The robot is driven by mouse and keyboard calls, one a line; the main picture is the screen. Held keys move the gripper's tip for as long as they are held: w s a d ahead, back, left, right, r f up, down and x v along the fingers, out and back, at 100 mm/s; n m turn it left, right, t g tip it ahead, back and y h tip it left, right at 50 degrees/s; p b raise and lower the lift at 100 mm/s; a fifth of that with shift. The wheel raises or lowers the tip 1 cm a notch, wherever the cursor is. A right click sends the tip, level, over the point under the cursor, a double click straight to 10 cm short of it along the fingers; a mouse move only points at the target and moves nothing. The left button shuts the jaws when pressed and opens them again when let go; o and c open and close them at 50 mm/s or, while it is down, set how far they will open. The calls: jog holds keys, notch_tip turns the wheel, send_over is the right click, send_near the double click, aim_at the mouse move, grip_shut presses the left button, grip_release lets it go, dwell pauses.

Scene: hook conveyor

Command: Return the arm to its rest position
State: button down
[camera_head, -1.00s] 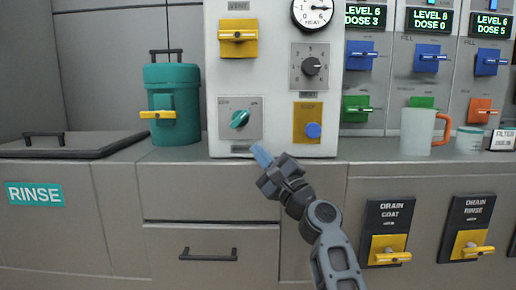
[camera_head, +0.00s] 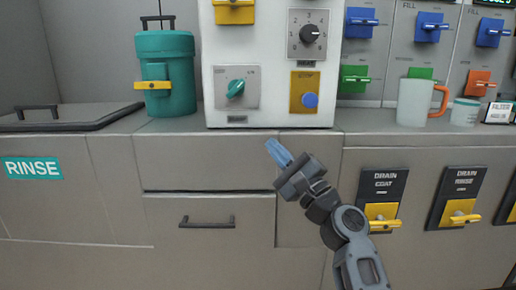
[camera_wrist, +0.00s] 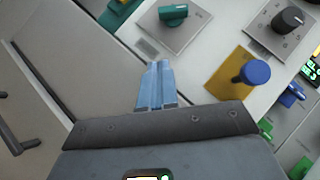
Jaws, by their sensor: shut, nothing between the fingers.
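My gripper (camera_head: 279,153) has blue fingers that are pressed together with nothing between them. In the head view it is in front of the counter's front face, below the white control panel (camera_head: 218,60), with my arm reaching up from the lower right. In the wrist view the shut fingers (camera_wrist: 157,85) point toward the panel's lower part. The teal knob (camera_wrist: 173,14) and the blue button on a yellow plate (camera_wrist: 254,73) lie beyond the fingertips. The gripper appears apart from all of them.
A teal canister (camera_head: 168,75) stands left of the panel. A mug with an orange handle (camera_head: 413,103) and a small cup (camera_head: 464,112) stand on the counter at right. Drain levers (camera_head: 380,222) and a drawer handle (camera_head: 207,222) stick out from the front.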

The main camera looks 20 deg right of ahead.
jog(key=s+d+f+n+g+h, duration=0.2)
jog(key=s+f+n+g+h, duration=0.25)
jog(key=s+f, duration=1.45)
jog(key=s+f+n+g+h, duration=0.1)
jog(key=s+f+n+h, duration=0.3)
jog(key=s, duration=0.7)
jog(key=s+f+n+g+y, duration=0.15)
jog(key=s+n, duration=0.35)
jog(key=s, duration=0.5)
jog(key=s+a+r+n, duration=0.1)
jog(key=s+r+n, duration=0.2)
jog(key=s, duration=0.3)
jog(key=s+a+r+n, duration=0.2)
jog(key=s+r+n, duration=0.15)
jog(key=s, duration=0.35)
notch_tip(320, 180, up, 29)
jog(key=p, duration=2.9)
jog(key=shift+w+d+f+h+p, duration=0.2)
jog(key=shift+w+d+h+p, duration=0.05)
jog(key=shift+w+h+p, duration=0.1)
